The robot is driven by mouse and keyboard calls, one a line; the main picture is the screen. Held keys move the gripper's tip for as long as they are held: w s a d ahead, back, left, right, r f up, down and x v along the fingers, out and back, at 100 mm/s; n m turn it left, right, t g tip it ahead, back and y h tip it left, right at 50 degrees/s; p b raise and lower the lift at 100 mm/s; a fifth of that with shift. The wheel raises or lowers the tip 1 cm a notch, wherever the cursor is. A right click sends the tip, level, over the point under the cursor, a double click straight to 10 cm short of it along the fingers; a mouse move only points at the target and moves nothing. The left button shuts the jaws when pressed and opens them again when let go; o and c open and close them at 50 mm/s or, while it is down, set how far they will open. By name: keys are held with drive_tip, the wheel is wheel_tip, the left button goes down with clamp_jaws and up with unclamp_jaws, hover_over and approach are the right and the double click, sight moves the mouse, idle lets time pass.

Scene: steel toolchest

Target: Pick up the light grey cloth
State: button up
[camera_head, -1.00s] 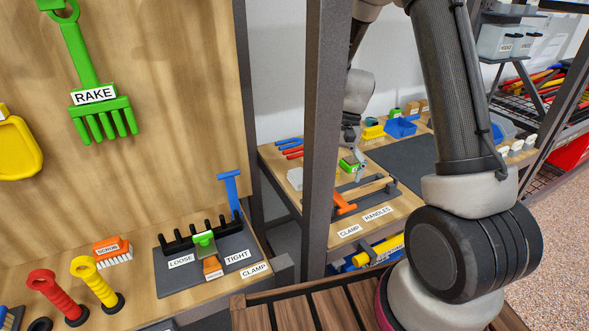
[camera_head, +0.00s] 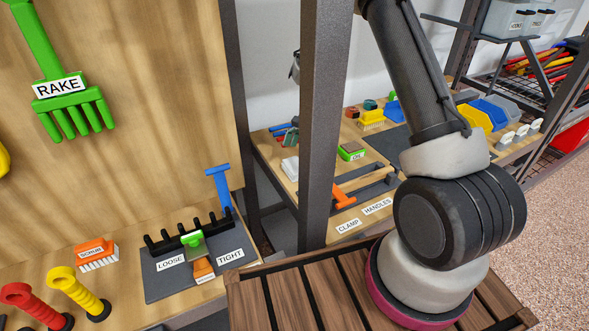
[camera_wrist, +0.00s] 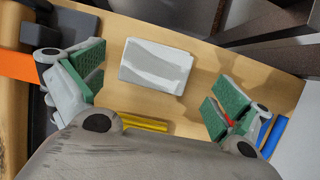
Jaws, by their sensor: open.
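The light grey cloth (camera_wrist: 157,66) looks like a folded, flat rectangular pad in the wrist view. It lies on the wooden shelf board and shows white with grey patches. In the head view it is the small pale pad (camera_head: 290,168) at the left end of the shelf, left of the dark post. My gripper (camera_wrist: 158,86) is open and empty, with its green-padded fingers wide apart. The cloth appears between the fingers, a little toward the top of the wrist view, with neither finger seen touching it.
A dark upright post (camera_head: 325,110) stands before the shelf. The wrist view shows a yellow bar (camera_wrist: 143,122) below the cloth, a blue handle (camera_wrist: 272,137) by the right finger and an orange part (camera_wrist: 18,65) at left. Bare board surrounds the cloth.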

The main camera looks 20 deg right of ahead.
sight(295, 165)
drive_tip(key=x, duration=0.4)
drive_tip(key=shift+s+f, duration=0.15)
drive_tip(key=shift+f, duration=0.15)
drive_tip(key=c, duration=1)
wheel_tip(295, 165, up, 10)
drive_tip(key=shift+r, duration=0.1)
